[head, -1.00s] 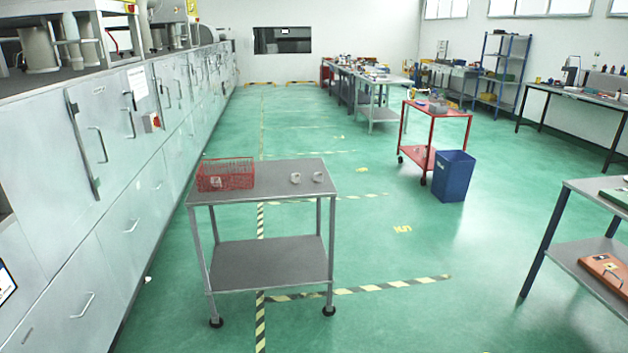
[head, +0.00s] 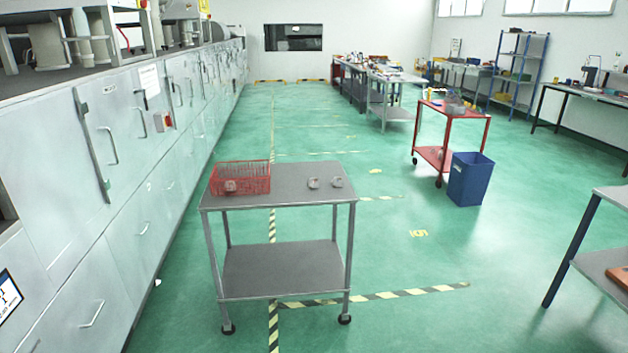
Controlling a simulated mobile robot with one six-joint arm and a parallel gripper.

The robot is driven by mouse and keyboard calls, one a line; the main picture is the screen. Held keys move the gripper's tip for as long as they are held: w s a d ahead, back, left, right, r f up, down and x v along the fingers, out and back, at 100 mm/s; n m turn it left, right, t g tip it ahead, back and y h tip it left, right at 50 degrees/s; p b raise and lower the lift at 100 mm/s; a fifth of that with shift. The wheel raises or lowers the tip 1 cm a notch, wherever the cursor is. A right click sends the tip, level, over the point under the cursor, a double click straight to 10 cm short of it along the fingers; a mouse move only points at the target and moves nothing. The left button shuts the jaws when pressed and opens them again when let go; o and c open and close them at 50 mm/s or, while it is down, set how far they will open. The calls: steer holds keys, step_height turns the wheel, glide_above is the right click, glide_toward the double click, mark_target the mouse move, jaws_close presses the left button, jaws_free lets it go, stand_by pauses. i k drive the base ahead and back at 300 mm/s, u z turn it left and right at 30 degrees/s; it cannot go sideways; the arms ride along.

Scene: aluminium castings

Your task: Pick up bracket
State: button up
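Two small light-grey metal pieces lie apart on the right part of the top of a grey trolley in the head view. The left piece (head: 313,183) and the right piece (head: 337,182) look like castings, but they are too small to tell which is a bracket. A red wire basket (head: 240,179) stands on the left of the trolley top (head: 290,192). A greyish piece (head: 230,186) shows through its front mesh. My gripper is not in view.
The trolley has a lower shelf (head: 280,268) with nothing on it. Grey cabinets (head: 110,190) line the left. A red trolley (head: 452,112) and a blue bin (head: 470,180) stand at the right, a table (head: 612,198) at the right edge. The green floor around the trolley is clear.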

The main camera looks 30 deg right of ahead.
mark_target(312, 184)
steer(key=u, duration=0.05)
steer(key=i, duration=1.2)
steer(key=u, duration=0.45)
